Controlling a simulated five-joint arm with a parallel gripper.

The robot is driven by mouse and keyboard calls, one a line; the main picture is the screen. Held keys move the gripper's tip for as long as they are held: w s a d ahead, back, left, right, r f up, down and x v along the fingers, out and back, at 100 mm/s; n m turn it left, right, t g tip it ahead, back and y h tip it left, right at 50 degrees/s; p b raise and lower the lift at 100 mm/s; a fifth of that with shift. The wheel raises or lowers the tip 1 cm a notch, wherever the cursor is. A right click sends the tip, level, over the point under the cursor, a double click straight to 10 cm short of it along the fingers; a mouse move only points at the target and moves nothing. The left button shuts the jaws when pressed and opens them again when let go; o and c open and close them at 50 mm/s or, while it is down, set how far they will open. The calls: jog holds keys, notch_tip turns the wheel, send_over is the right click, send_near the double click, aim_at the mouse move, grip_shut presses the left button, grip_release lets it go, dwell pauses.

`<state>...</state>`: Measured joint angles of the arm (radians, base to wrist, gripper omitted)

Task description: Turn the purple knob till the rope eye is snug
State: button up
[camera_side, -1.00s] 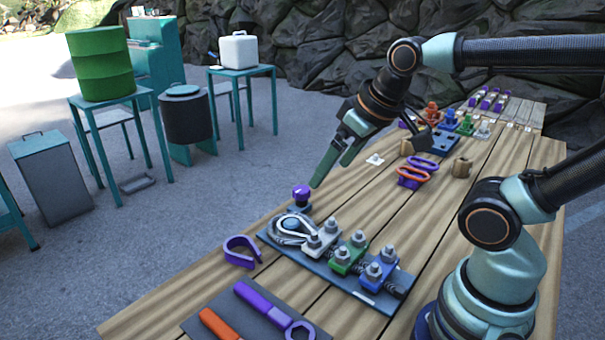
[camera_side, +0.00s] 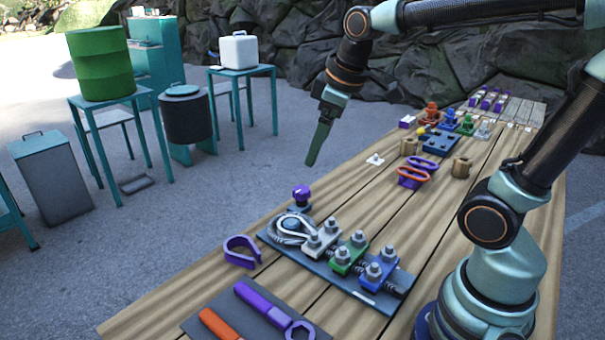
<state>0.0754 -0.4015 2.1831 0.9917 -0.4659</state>
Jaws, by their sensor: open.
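The purple knob (camera_side: 301,194) stands upright on a small dark base at the left edge of the wooden table, just behind the clamp board. The rope eye (camera_side: 291,226) loops around a round post on the dark board (camera_side: 335,271). Its rope runs under white, green and blue clamps (camera_side: 348,254). I cannot tell how tight the eye sits. My gripper (camera_side: 312,162) hangs above the knob and slightly right of it in the picture, pointing down and touching nothing. It is open and empty; its fingers overlap from this angle.
A purple open ring (camera_side: 241,251) lies left of the board. A dark mat (camera_side: 222,318) with orange and purple tools is at the near edge. Orange and purple loops (camera_side: 414,174), wooden blocks and coloured clamps stand farther back.

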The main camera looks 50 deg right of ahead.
jog(key=w+d+f+n+g, duration=0.25)
jog(key=w+d+n, duration=0.35)
jog(key=w+n, duration=0.3)
jog(key=n+g, duration=0.2)
jog(key=n, duration=0.2)
send_near(302, 189)
jog(key=shift+n, duration=0.3)
notch_tip(302, 189, down, 9)
jog(key=shift+s+r, duration=0.1)
jog(key=c, duration=1.3)
jog(key=shift+c, duration=0.2)
